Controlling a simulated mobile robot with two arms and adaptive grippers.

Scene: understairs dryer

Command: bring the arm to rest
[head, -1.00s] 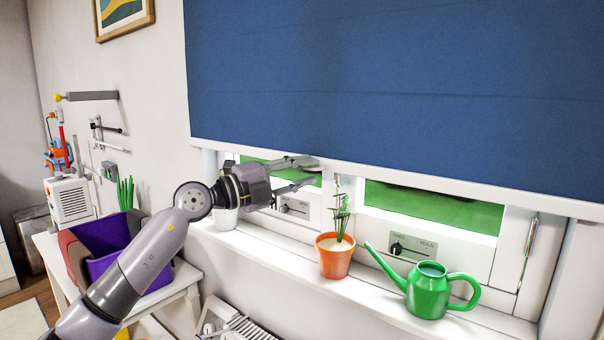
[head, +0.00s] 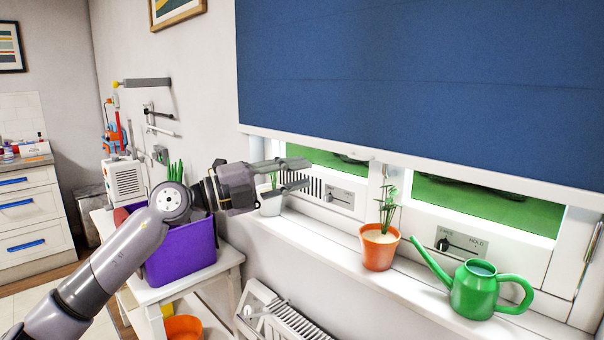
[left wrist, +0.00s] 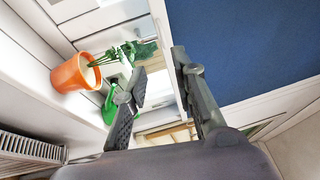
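My left arm (head: 110,255) reaches in from the lower left of the head view. My left gripper (head: 300,175) is in front of the window, just under the lower edge of the blue blind (head: 420,80). Its two fingers are spread apart with nothing between them. The left wrist view also shows the open fingers (left wrist: 160,95), with the blind at the right and the orange plant pot (left wrist: 75,74) at the left. My right gripper is not in view.
The windowsill holds a white pot (head: 271,205), an orange pot (head: 379,249) and a green watering can (head: 474,292). A purple bin (head: 182,255) stands on a white table (head: 228,258) near my arm. A radiator (head: 285,318) is below the sill.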

